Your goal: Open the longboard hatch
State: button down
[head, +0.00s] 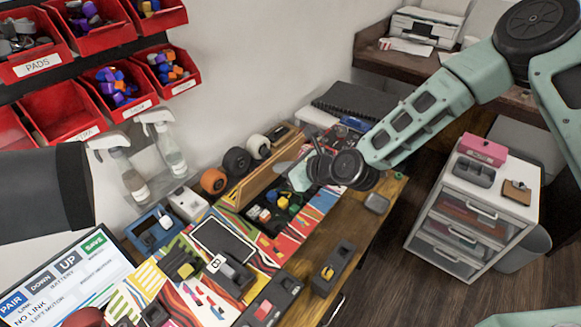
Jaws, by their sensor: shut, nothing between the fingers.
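The longboard (318,208), with a bright multicoloured deck, lies along the workbench. A flat dark rectangular panel with a pale rim (223,241) lies on its middle; I cannot tell whether it is the hatch cover. Farther along the deck is a dark recess or tray (262,222) with small red, yellow, blue and green parts. My gripper (299,181) is above the far end of the longboard, beside that recess. It is shut and empty. My wrist hides part of the deck's far end, and any contact is unclear.
Several wheels, including an orange one (213,181), line the wall side. Spray bottles (168,150) stand behind. Dark trays (332,268) sit on the near side. A screen (55,285) is at lower left. A white drawer cabinet (470,215) stands right, across open floor.

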aim_at(263, 152)
jog(key=w+a+r+h+p, duration=0.1)
jog(key=a+g+h+p, duration=0.1)
jog(key=p, duration=0.1)
jog(key=w+a+r+g+h+p, duration=0.1)
jog(key=shift+w+a+r, duration=0.3)
jog(key=shift+a+r, duration=0.05)
jog(key=shift+a, duration=0.05)
jog(key=shift+w+a+f, duration=0.1)
jog(key=shift+w+a, duration=0.3)
jog(key=shift+w, duration=0.05)
jog(key=shift+w+a, duration=1)
jog(key=shift+a, duration=0.3)
jog(key=shift+w, duration=0.1)
